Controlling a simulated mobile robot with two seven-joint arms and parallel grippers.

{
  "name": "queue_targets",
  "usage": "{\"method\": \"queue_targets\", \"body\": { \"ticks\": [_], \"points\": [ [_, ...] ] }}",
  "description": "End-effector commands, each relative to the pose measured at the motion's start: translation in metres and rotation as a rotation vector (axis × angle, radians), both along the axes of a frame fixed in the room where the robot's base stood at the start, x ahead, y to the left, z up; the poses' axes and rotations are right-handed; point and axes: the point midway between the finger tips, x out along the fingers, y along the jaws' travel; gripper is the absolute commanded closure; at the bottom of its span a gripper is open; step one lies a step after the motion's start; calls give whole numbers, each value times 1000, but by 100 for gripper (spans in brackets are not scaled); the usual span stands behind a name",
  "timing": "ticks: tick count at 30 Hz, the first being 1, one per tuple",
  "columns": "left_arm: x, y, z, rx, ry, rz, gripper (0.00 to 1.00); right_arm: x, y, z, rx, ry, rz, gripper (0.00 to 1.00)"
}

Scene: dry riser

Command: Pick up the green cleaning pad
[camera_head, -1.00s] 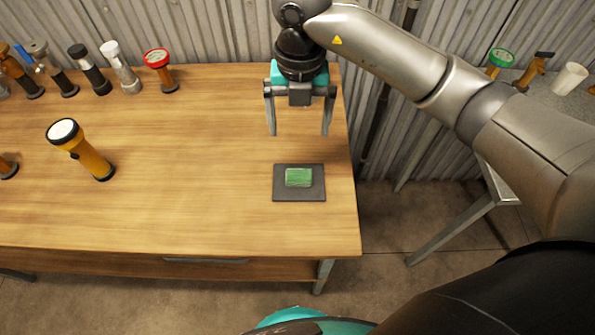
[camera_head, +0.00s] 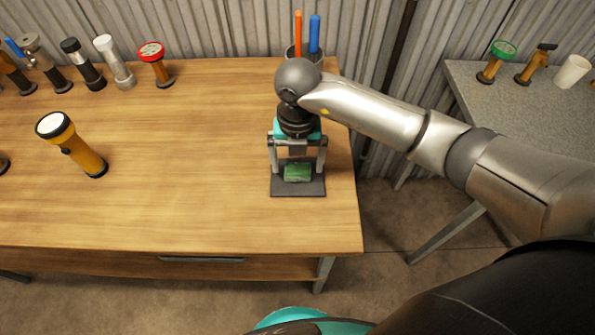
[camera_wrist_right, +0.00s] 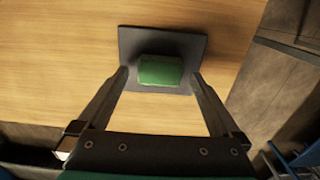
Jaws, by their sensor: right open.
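The green cleaning pad (camera_head: 298,173) lies on a dark square mat (camera_head: 285,190) near the right end of the wooden table. It also shows in the right wrist view (camera_wrist_right: 160,71), lying on the same mat (camera_wrist_right: 190,44). My right gripper (camera_head: 298,172) is open above the mat, with its fingers pointing down on either side of the pad. In the right wrist view the fingertips (camera_wrist_right: 158,74) flank the pad with a gap at each side and hold nothing. My left gripper is not in view.
A yellow flashlight (camera_head: 75,148) stands on the wooden table (camera_head: 190,180), left of clear space. Several flashlights stand along its back edge, including a red-topped one (camera_head: 156,64). A cup with pens (camera_head: 305,52) is behind my arm. A grey table (camera_head: 520,110) stands at right.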

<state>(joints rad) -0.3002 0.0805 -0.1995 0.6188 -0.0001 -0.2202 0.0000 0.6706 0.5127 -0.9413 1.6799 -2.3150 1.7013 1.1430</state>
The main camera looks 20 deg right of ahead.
Motion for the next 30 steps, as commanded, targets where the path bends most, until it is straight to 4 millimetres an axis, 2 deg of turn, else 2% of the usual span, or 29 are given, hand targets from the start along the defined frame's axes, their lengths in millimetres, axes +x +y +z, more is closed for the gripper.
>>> {"method": "queue_targets", "body": {
  "ticks": [1,3,9,30],
  "points": [
    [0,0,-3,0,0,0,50,0,0,-8,0,0,-2,0],
    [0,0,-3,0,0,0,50,0,0,-11,0,-1,-1,0],
    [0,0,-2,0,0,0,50,1,0,-10,-1,-2,0,1],
    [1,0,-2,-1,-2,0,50,1,0,-10,-1,-2,0,80]
  ]
}}
